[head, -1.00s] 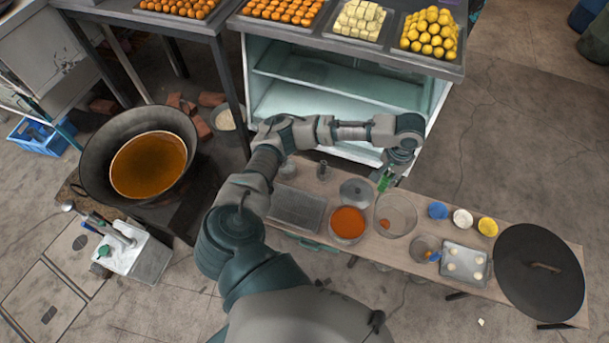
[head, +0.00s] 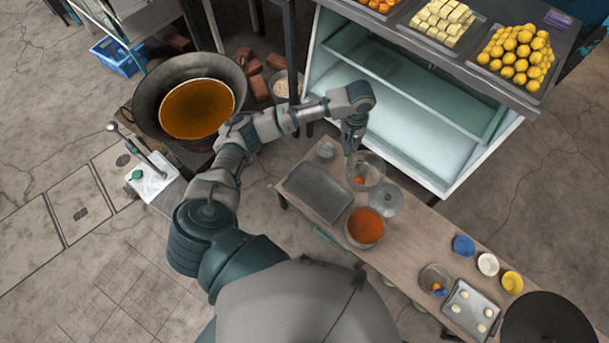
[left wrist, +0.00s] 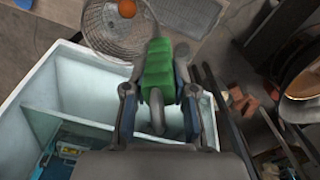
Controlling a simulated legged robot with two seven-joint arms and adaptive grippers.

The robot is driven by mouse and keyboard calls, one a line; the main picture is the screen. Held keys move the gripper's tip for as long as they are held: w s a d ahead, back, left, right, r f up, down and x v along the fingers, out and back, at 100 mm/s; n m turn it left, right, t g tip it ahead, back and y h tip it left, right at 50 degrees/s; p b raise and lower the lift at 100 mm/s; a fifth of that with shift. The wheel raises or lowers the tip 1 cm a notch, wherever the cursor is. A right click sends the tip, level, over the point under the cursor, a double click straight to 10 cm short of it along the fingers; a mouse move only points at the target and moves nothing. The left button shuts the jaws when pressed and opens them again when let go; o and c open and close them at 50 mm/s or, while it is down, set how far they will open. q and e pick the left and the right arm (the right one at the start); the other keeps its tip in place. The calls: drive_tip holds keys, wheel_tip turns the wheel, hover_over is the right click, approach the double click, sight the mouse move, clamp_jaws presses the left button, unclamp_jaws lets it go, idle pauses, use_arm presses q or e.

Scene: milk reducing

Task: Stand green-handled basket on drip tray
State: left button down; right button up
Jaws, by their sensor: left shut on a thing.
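My left gripper (head: 352,148) is shut on the green handle (left wrist: 158,68) of a round wire basket (head: 369,165). The basket also shows in the left wrist view (left wrist: 112,32), with an orange ball in it. It is near the table's back edge, just right of the drip tray; whether it touches the table is unclear. The drip tray (head: 319,192) is a dark grey rectangle at the table's left end, with nothing on it. It also shows at the top of the left wrist view (left wrist: 188,14). My right gripper is not in view.
A pot of orange liquid (head: 365,227) and a round grey lid (head: 386,201) sit right of the tray. A glass-fronted cabinet (head: 415,110) is behind the table. A large oil wok (head: 190,105) is at left.

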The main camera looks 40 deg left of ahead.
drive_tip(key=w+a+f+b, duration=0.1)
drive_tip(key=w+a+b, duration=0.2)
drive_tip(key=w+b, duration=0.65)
use_arm(q)
drive_tip(key=s+a+f+n+b, duration=0.1)
drive_tip(key=a+f+n, duration=0.2)
drive_tip(key=f, duration=0.9)
drive_tip(key=s+a+f+n, duration=0.2)
drive_tip(key=a+f+n, duration=0.2)
drive_tip(key=f, duration=0.9)
drive_tip(key=s+a+f+n+b, duration=0.1)
drive_tip(key=a+f, duration=0.5)
drive_tip(key=f, duration=0.7)
drive_tip(key=shift+s+a+n+b, duration=0.15)
drive_tip(key=shift+s+n+b, duration=0.25)
drive_tip(key=shift+n, duration=1)
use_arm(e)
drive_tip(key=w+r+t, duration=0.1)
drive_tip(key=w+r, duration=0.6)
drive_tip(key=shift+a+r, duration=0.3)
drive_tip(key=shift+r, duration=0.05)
use_arm(q)
drive_tip(key=shift+s, duration=0.1)
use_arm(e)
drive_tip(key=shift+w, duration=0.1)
use_arm(q)
drive_tip(key=shift+f, duration=0.4)
drive_tip(key=c, duration=0.9)
unclamp_jaws()
drive_tip(key=shift+o, duration=0.2)
